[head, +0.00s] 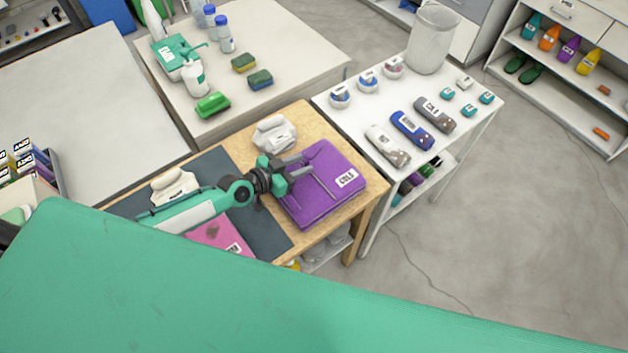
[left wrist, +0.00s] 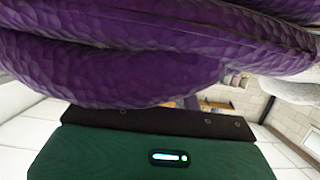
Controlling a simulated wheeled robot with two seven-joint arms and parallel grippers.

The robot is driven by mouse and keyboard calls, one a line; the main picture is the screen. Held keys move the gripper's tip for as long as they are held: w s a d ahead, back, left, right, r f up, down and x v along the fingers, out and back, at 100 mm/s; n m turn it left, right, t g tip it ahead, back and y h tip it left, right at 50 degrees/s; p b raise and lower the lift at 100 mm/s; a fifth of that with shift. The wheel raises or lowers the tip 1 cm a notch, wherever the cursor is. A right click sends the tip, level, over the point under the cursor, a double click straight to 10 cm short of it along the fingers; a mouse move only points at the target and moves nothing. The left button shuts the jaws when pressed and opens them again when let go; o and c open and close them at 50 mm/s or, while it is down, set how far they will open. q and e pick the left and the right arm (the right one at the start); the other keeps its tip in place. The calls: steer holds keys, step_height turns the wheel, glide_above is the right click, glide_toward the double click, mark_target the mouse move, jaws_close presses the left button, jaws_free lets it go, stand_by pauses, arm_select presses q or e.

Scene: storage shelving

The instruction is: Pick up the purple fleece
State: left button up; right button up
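The purple fleece (head: 325,160) lies folded on the wooden table's right part, with a white label on its top. My left gripper (head: 316,207) reaches over its left side from the left in the head view. Its two dark fingers look spread apart over the fleece; whether they touch it I cannot tell. In the left wrist view the purple fleece (left wrist: 120,70) fills the upper part, very close, its folded layers showing, and the fingers are hidden. My right gripper is not in view.
A white bundled item (head: 274,134) sits just behind the fleece. A pink folded item (head: 218,236) lies on the dark mat (head: 268,238) to the left. A white shelf (head: 440,150) with rolled items, small jars and a bin stands at the right. Grey floor beyond is open.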

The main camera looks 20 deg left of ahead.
arm_select(q)
steer(key=shift+x, duration=1.5)
steer(key=shift+c, duration=0.4)
jaws_close()
